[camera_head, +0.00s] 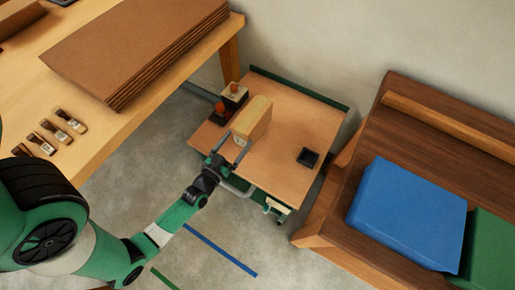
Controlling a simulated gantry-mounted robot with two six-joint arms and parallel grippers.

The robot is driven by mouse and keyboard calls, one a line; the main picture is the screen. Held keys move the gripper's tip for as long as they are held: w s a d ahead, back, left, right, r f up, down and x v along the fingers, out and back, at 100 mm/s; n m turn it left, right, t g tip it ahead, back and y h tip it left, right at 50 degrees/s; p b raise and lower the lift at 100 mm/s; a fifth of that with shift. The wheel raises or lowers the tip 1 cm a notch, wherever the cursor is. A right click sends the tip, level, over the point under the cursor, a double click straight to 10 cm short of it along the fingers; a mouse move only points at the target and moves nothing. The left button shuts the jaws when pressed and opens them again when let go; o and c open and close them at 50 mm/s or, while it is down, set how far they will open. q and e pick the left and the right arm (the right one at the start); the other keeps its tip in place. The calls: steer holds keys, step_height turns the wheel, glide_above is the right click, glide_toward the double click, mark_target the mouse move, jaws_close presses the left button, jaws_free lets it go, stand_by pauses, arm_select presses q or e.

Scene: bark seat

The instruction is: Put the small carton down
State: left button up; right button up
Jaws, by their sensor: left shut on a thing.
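The small carton (252,118) is a tan box over the low wooden cart top (285,160). My left gripper (229,147) is shut on the carton at its near end, with the arm reaching in from the lower left. I cannot tell whether the carton touches the cart top or hangs a little above it. My right gripper does not show.
A small black tray (308,157) lies on the cart's right. Stacked brown boards (135,45) cover the bench at left. A bench with a blue cushion (408,212) is at right.

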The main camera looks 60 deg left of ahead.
mark_target(241, 144)
arm_select(q)
steer(key=shift+w+f, duration=0.1)
steer(key=shift+w, duration=0.15)
steer(key=f+b, duration=0.2)
steer(key=f, duration=0.1)
steer(key=f+b, duration=0.1)
steer(key=b, duration=0.1)
steer(key=shift+w+a+f, duration=0.1)
steer(key=shift+w+f, duration=0.05)
steer(key=shift+w, duration=0.25)
steer(key=shift+s, duration=0.3)
steer(key=shift+w, duration=0.15)
steer(key=o, duration=1.4)
